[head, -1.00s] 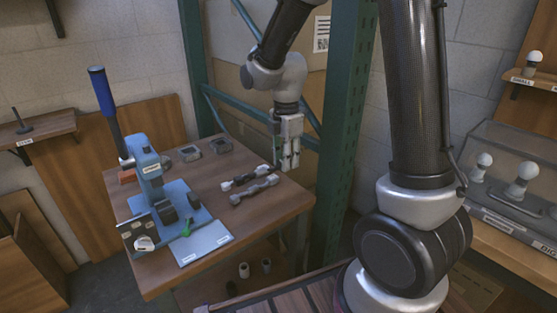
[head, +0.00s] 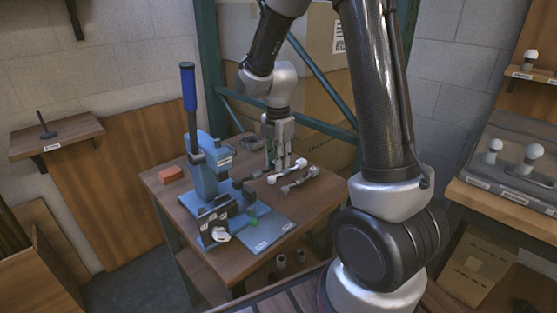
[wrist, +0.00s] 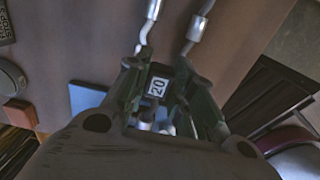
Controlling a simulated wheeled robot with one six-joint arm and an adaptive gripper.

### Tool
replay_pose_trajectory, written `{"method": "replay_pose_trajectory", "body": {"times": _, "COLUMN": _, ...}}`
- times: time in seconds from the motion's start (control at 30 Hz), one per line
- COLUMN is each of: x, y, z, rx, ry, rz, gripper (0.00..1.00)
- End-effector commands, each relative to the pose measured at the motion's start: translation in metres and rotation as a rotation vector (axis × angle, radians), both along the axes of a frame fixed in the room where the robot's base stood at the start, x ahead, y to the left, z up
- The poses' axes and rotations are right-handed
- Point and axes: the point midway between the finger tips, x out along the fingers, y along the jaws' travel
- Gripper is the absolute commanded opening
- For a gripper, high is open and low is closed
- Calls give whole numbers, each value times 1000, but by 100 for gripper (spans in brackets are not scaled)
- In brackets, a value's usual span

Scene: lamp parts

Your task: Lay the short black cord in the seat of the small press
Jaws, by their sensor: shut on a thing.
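My gripper (head: 279,163) hangs over the back of the table, just behind two cords, fingers down. In the wrist view its dark green fingers (wrist: 160,100) are closed around a small piece with a white tag reading 20 (wrist: 157,87). I take this piece to be the short black cord; the fingers hide most of it, and its colour is unclear. The small press (head: 208,180) is light blue with an upright dark blue lever handle (head: 188,87). It stands left of my gripper, apart from it. Its seat is too small to make out clearly.
A pale cord (head: 287,173) and a greyer cord (head: 300,181) lie on the wooden table (head: 165,182). A blue mat (head: 262,233), an orange-red block (head: 171,174) and a grey holder (head: 252,153) are also there. A green rack post (head: 206,60) stands behind.

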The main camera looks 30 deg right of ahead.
Motion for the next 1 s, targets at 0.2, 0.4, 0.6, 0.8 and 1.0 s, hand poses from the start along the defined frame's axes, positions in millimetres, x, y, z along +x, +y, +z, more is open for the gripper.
{"method": "replay_pose_trajectory", "body": {"times": 0.2, "x": -7, "y": 21, "z": -1, "rx": 0, "ry": 0, "rz": 6, "gripper": 0}}
{"method": "replay_pose_trajectory", "body": {"times": 0.4, "x": -15, "y": 46, "z": -2, "rx": 0, "ry": 0, "rz": 6, "gripper": 0}}
{"method": "replay_pose_trajectory", "body": {"times": 0.6, "x": -23, "y": 71, "z": -2, "rx": 0, "ry": 0, "rz": 5, "gripper": 0}}
{"method": "replay_pose_trajectory", "body": {"times": 0.8, "x": -29, "y": 91, "z": -3, "rx": 0, "ry": 0, "rz": 4, "gripper": 0}}
{"method": "replay_pose_trajectory", "body": {"times": 1.0, "x": -33, "y": 101, "z": -4, "rx": 0, "ry": 0, "rz": 2, "gripper": 0}}
